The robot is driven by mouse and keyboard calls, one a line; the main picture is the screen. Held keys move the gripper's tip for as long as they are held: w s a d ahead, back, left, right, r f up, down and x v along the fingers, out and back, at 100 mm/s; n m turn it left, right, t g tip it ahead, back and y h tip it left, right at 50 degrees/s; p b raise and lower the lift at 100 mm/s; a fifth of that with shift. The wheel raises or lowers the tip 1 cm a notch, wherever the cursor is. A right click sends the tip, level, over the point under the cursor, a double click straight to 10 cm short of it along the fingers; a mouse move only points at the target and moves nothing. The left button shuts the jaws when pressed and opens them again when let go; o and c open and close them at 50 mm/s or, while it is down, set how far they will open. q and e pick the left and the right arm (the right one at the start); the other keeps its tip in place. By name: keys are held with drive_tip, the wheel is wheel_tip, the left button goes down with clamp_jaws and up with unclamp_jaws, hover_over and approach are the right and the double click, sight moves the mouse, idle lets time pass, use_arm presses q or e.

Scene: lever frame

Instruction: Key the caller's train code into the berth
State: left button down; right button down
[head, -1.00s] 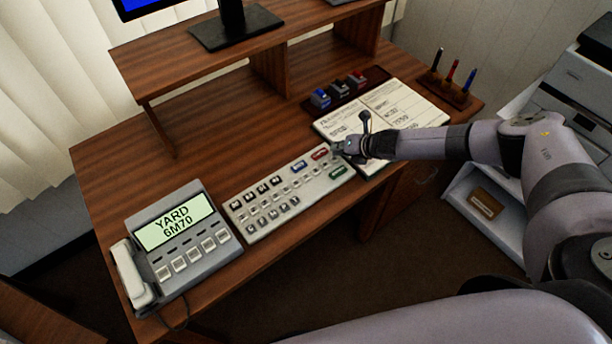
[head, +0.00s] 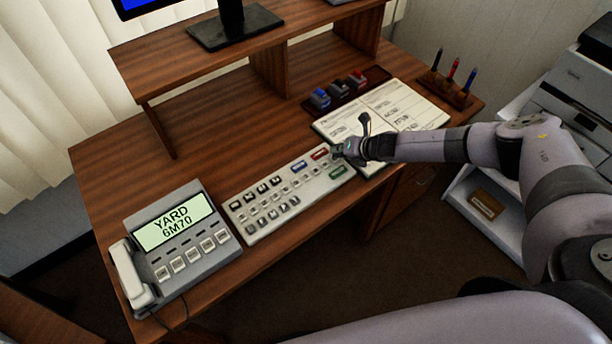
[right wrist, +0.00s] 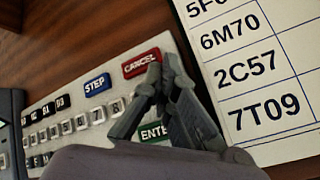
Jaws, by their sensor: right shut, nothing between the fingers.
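The phone's display (head: 173,221) reads "YARD" and "6M70". The pale keypad panel (head: 262,228) lies to its right, with rows of dark and light keys. In the right wrist view its blue STEP key (right wrist: 97,85), red CANCEL key (right wrist: 141,63) and green ENTER key (right wrist: 152,132) show. My right gripper (head: 337,151) is shut and empty over the panel's right end. In the right wrist view its fingertips (right wrist: 156,76) cover the area between CANCEL and ENTER, hiding some keys. Contact with a key cannot be told. My left gripper is not in view.
An open book (head: 405,106) with written codes lies right of the panel; one line (right wrist: 228,31) reads 6M70. Behind it are a rack of coloured blocks (head: 343,91) and a pen stand (head: 452,91). A monitor stands on the raised shelf (head: 190,59).

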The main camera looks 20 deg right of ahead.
drive_tip(key=shift+f, duration=0.3)
drive_tip(key=shift+r, duration=0.1)
idle(0.3)
drive_tip(key=shift+r+p, duration=0.7)
drive_tip(key=shift+r, duration=0.05)
wheel_tip(320, 180, up, 5)
drive_tip(key=p, duration=0.5)
idle(1.5)
